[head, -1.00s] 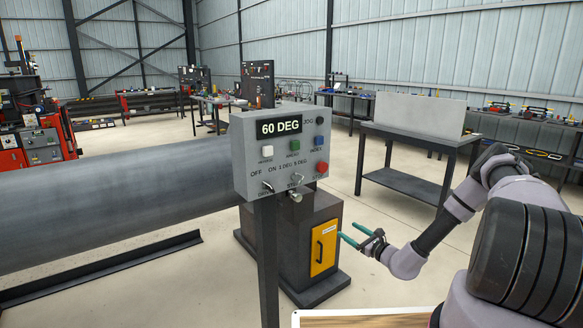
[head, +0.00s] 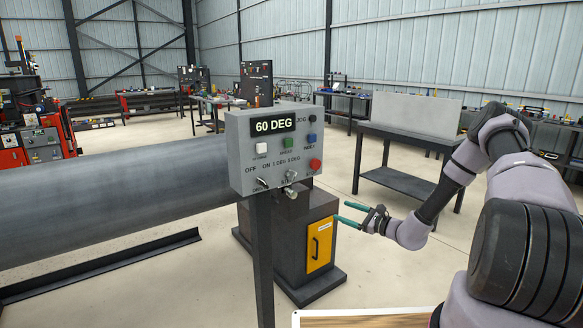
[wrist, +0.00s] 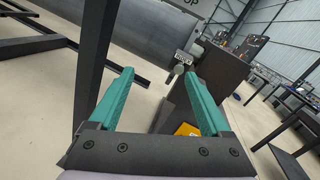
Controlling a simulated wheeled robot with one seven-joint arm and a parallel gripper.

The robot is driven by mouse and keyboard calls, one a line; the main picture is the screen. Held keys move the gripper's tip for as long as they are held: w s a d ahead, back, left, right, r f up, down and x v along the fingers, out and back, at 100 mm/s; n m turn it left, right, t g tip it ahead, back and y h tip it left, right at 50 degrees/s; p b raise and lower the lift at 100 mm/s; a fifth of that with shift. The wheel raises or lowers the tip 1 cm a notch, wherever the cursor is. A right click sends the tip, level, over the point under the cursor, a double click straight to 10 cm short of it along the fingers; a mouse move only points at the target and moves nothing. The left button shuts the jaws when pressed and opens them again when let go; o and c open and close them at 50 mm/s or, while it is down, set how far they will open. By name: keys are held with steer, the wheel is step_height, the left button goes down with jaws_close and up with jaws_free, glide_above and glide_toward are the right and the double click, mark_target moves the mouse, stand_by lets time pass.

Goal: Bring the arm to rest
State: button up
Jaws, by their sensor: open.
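My gripper (head: 347,213) is open and empty in the head view, its teal fingers pointing left. It is in the air at the right of the grey control box (head: 275,148), lower than the box and apart from it. The box display reads 60 DEG. In the wrist view my gripper (wrist: 158,86) shows two teal fingers spread apart with nothing between them. My arm is bent, with its elbow raised at the right of the head view.
A dark machine base with a yellow door (head: 320,245) stands left of my gripper. A large grey pipe (head: 110,205) lies at the left. A dark table with an upright panel (head: 413,114) stands behind my arm. Clear floor (head: 400,285) shows below my gripper.

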steer(key=s+a+r+n+g+h, duration=0.15)
steer(key=s+r+n+g, duration=0.45)
steer(key=r, duration=0.6)
steer(key=s+a+r+n+g+h, duration=0.1)
steer(key=s+a+r+n+g, duration=0.2)
steer(key=s+r+n+g, duration=0.65)
steer(key=s+d+r+n+t+h, duration=0.1)
steer(key=s+d+r+t+h, duration=0.3)
steer(key=s+r, duration=0.5)
steer(key=s+d+r+n+t+h, duration=0.1)
steer(key=s+d+r+t+h, duration=0.4)
steer(key=s+r, duration=0.5)
steer(key=shift+s+d+r+t, duration=0.35)
steer(key=shift+r+t, duration=0.25)
steer(key=shift+t, duration=0.45)
steer(key=shift+n, duration=0.25)
